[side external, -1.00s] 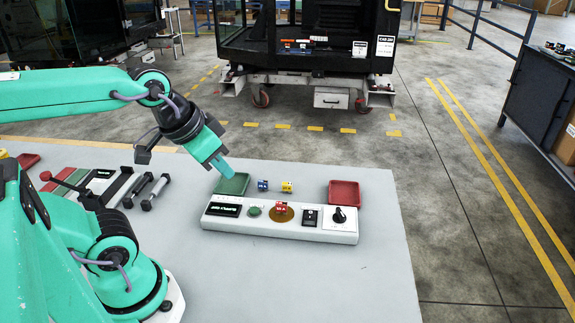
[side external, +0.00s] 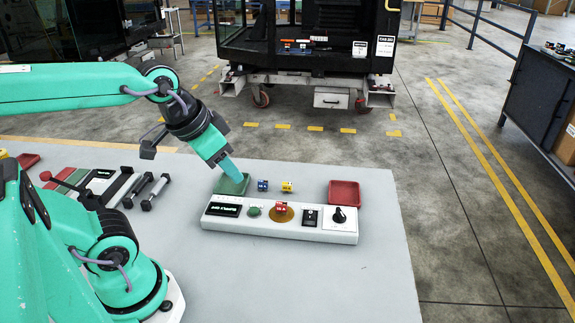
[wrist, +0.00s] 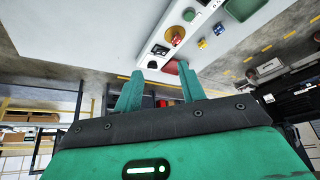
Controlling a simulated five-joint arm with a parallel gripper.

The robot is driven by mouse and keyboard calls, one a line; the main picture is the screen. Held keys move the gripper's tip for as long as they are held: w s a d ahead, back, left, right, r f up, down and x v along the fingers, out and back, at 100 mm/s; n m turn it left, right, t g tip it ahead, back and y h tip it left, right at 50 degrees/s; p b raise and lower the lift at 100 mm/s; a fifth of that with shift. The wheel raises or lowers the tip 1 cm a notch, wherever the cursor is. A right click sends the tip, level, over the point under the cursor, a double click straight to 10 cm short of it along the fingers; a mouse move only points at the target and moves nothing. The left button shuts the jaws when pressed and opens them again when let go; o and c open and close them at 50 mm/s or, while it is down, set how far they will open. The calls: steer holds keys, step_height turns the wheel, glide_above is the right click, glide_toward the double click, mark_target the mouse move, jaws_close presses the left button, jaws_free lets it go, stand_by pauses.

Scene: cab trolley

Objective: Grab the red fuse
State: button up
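The red fuse (side external: 281,206) stands on a round gold disc (side external: 280,215) in the middle of the white panel (side external: 330,237). In the wrist view the red fuse (wrist: 178,39) shows at the top, beyond my fingers. My gripper (side external: 238,176) is in front of the green tray in the side view, up and left of the red fuse and apart from it. In the wrist view my gripper (wrist: 160,88) has its two teal fingers spread, with nothing between them.
A blue fuse (side external: 263,185) and a yellow fuse (side external: 287,187) stand behind the panel. A green tray (side external: 232,186) is at their left and a red tray (side external: 345,192) at their right. The panel also carries a green button (side external: 254,211) and a black knob (side external: 339,215).

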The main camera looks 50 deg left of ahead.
steer(key=w, duration=0.1)
steer(key=m+g, duration=0.5)
steer(key=m, duration=0.3)
glide_above(281, 203)
steer(key=f, duration=1.1)
steer(key=shift+s+d+f, duration=0.15)
steer(key=shift+d+f, duration=0.05)
steer(key=shift+f, duration=0.2)
steer(key=shift+w+a+f+m, duration=0.15)
steer(key=shift+w+f+m, duration=0.15)
steer(key=shift+f, duration=0.2)
steer(key=shift+f, duration=0.1)
steer(key=shift+f, duration=1.2)
steer(key=shift+f, duration=0.15)
steer(key=shift+s+f, duration=0.15)
steer(key=shift+f, duration=2.3)
steer(key=shift+c, duration=0.2)
